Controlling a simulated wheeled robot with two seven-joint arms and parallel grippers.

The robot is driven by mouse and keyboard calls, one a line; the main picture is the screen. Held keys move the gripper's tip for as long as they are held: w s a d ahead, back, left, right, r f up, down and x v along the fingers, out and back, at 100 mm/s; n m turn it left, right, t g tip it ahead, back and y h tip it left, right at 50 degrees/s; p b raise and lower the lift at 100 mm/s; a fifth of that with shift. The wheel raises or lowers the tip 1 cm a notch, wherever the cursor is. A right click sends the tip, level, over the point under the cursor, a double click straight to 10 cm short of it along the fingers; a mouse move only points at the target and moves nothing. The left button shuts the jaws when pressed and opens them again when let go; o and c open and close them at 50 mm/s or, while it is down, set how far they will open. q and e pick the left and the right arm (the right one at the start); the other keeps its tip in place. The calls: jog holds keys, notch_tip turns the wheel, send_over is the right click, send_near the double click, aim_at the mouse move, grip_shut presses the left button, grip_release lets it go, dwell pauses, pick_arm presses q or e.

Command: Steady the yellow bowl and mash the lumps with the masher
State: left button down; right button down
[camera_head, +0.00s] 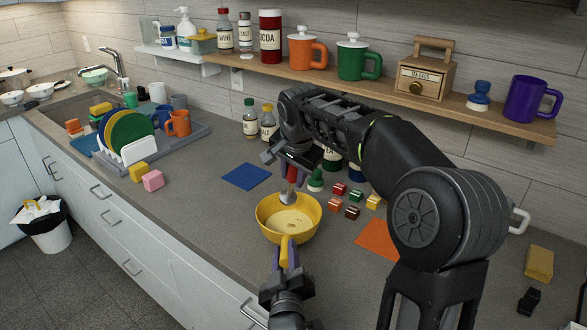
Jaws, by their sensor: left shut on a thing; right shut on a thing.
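The yellow bowl (268,229) stands upright on the grey counter, with pale contents and a few small lumps (298,222) inside. My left gripper (286,264) comes from below and is shut on the bowl's yellow handle at its near side. The masher (290,186) has a red handle and a metal lower part. My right gripper (293,163) is shut on the masher's handle and holds it roughly upright over the bowl. The masher's metal end is at the bowl's far inner side; whether it touches the contents I cannot tell.
Several small coloured cubes (352,212) lie right of the bowl, near an orange mat (378,240). A blue mat (247,176) lies behind left. Bottles (250,118) stand by the wall. A dish rack (196,133) stands left.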

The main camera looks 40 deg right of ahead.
jog(key=shift+r, duration=0.1)
jog(key=shift+r, duration=0.4)
jog(key=shift+f, duration=0.1)
